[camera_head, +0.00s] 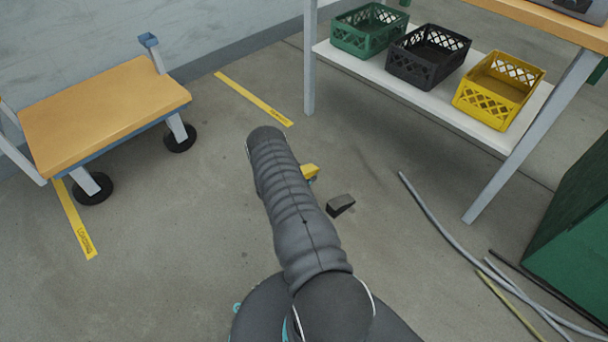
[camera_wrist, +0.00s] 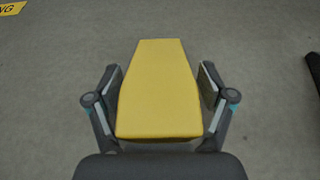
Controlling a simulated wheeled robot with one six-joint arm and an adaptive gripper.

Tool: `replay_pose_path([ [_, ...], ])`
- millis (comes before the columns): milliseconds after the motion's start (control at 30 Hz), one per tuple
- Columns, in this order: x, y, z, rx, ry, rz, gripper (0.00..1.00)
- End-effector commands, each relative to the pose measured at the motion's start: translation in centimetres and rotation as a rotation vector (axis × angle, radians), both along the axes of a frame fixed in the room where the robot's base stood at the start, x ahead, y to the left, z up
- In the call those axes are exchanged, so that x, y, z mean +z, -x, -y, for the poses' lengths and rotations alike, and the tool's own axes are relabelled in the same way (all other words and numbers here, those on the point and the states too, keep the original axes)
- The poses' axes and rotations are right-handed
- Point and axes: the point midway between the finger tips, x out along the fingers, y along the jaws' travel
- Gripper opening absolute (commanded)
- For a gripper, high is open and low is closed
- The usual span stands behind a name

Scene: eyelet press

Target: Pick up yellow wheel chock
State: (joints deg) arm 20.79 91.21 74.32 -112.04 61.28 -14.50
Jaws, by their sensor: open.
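The yellow wheel chock (camera_wrist: 160,95) fills the middle of the wrist view and lies over the grey floor. My gripper (camera_wrist: 158,85) is open, with one finger on each side of the chock. A narrow strip of floor shows beside the chock's tapered upper part; whether the fingers touch its wider lower part I cannot tell. In the head view a small part of the yellow chock (camera_head: 310,171) shows past my arm, which hides the rest of it and most of my gripper.
A dark wheel chock (camera_head: 341,205) lies on the floor just right of the yellow one. Grey hoses (camera_head: 450,239) lie farther right, near a green cabinet (camera_head: 575,235). A cart (camera_head: 100,110) stands at left. A shelf (camera_head: 400,88) with green, black and yellow crates is behind.

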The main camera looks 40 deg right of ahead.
Motion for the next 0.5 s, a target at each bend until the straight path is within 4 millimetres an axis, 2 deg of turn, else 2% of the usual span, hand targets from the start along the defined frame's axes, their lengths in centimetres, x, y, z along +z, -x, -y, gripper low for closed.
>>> replay_pose_path([
  [200,-0.01,-0.01,0.05,0.000,0.000,0.000,0.81],
  [433,0.00,0.00,0.03,0.000,0.000,0.000,0.24],
  [467,0.00,0.01,0.03,0.000,0.000,0.000,0.18],
  [500,0.00,0.01,0.03,0.000,0.000,0.000,0.18],
])
